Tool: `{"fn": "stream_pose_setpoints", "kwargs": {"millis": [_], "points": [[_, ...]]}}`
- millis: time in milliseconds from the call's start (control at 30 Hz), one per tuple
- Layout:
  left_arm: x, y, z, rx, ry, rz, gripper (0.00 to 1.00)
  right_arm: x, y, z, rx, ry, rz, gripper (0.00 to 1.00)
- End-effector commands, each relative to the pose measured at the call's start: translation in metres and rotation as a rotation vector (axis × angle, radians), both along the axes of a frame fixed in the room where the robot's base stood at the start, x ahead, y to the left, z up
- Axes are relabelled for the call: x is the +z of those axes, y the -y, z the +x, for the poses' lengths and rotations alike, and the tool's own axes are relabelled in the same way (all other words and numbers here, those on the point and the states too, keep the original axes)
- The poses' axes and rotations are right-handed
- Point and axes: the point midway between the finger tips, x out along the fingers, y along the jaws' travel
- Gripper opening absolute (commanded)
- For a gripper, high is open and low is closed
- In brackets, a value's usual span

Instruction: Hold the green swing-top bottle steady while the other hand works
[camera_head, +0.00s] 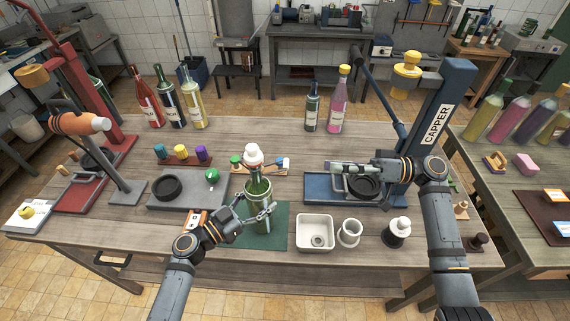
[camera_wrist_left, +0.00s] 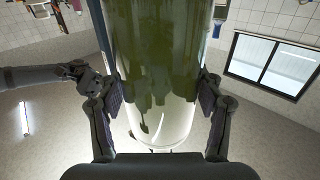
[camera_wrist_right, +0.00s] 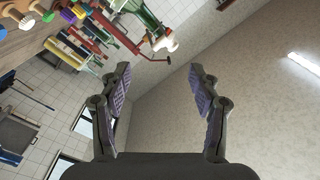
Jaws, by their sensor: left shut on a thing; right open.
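The green swing-top bottle (camera_head: 259,187) stands upright at the green mat (camera_head: 277,236), with a white stopper (camera_head: 253,153) at its top. My left gripper (camera_head: 256,212) is shut on the bottle's body from the left. In the left wrist view the bottle (camera_wrist_left: 158,75) fills the space between the fingers (camera_wrist_left: 158,115). My right gripper (camera_head: 338,175) is open and empty above the blue base of the capper, to the right of the bottle and apart from it. In the right wrist view nothing lies between its fingers (camera_wrist_right: 157,100).
The blue capper (camera_head: 434,120) stands right, with its base (camera_head: 318,190) under my right gripper. A white square dish (camera_head: 315,232), a white ring-shaped cup (camera_head: 349,233) and a black-and-white piece (camera_head: 397,232) line the front. A grey tray (camera_head: 185,204) lies left. Several bottles stand at the back.

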Motion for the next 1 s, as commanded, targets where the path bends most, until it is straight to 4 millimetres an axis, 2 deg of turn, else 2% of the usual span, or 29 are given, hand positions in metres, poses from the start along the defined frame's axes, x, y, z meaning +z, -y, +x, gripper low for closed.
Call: {"fn": "stream_pose_setpoints", "kwargs": {"millis": [100,200,333,567,667,767,1000], "points": [[0.000,0.000,0.000,0.000,0.000,0.000,0.04,0.001,0.000,0.000,-0.006,0.316,-0.009,0.62],[0.000,0.000,0.000,0.000,-0.001,0.001,0.04,0.002,0.000,0.000,-0.008,0.527,-0.015,0.62],[0.000,0.000,0.000,0.000,-0.001,0.001,0.04,0.002,0.000,0.000,-0.010,0.696,-0.019,0.62],[0.000,0.000,0.000,0.000,-0.001,0.001,0.04,0.002,-0.001,0.000,-0.009,0.763,-0.020,0.62],[0.000,0.000,0.000,0.000,0.000,0.000,0.04,0.003,-0.009,0.000,-0.010,0.762,-0.016,0.62],[0.000,0.000,0.000,0.000,0.000,0.000,0.04,0.004,-0.027,-0.001,-0.011,0.763,-0.014,0.62],[0.000,0.000,0.000,0.000,-0.001,0.001,0.04,0.004,-0.083,-0.001,-0.012,0.761,-0.012,0.62]]}}
